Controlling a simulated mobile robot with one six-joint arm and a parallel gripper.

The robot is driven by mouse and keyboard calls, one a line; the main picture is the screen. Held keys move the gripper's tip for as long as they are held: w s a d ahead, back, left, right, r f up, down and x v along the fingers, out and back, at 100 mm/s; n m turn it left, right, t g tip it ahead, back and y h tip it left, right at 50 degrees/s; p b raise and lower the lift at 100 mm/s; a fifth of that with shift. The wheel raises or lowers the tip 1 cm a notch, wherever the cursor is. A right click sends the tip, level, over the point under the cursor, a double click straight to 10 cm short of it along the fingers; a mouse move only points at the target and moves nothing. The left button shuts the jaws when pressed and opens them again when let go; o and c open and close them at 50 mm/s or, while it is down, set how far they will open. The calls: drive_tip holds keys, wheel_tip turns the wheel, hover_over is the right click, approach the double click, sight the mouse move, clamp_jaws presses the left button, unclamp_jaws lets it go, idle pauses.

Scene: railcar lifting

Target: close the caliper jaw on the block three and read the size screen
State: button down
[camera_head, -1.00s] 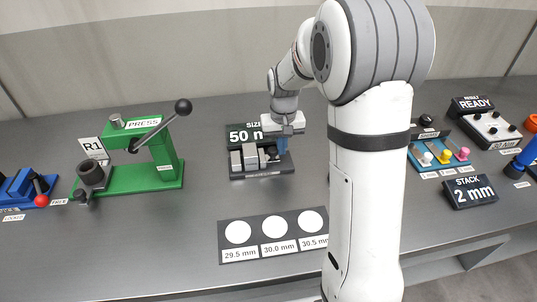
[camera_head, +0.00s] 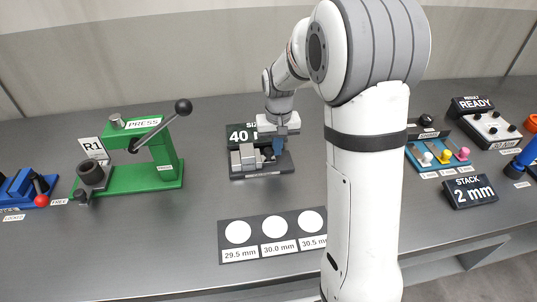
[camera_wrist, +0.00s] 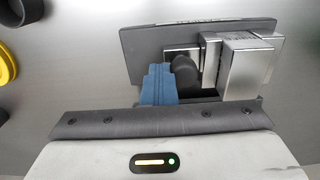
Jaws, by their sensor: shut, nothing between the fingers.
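The caliper (camera_head: 262,174) stands on the grey bench, with silver block shapes on its dark base. I cannot tell which is block three and which is the fixed jaw. Its size screen (camera_head: 241,136) reads 40 and part of an "m"; my wrist hides the rest. My gripper (camera_head: 278,149) is low over the caliper's right side, its blue fingers shut and empty. In the wrist view the fingers (camera_wrist: 158,86) are beside a dark round knob (camera_wrist: 185,70), seemingly touching it. A large silver block (camera_wrist: 247,66) lies beyond the knob, with a thinner silver piece (camera_wrist: 210,58) between them.
A green press (camera_head: 160,165) with a lever stands to the left. A plate with three white discs (camera_head: 273,228) lies in front.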

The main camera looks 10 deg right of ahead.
drive_tip(key=shift+d+r+p, duration=0.2)
drive_tip(key=shift+d+r, duration=0.1)
drive_tip(key=shift+d, duration=0.2)
drive_tip(key=shift+d+r+p, duration=0.15)
drive_tip(key=shift+d+r, duration=0.1)
drive_tip(key=shift+d, duration=0.2)
wheel_tip(320, 180, up, 7)
drive_tip(key=p, duration=0.4)
drive_tip(key=shift+p, duration=0.4)
drive_tip(key=s+r+t, duration=0.1)
drive_tip(key=s+r, duration=0.3)
drive_tip(key=s, duration=0.8)
drive_tip(key=s+r+t, duration=0.2)
drive_tip(key=s+r, duration=0.2)
drive_tip(key=s, duration=0.8)
drive_tip(key=shift+d, duration=0.3)
drive_tip(key=shift+w+r, duration=0.1)
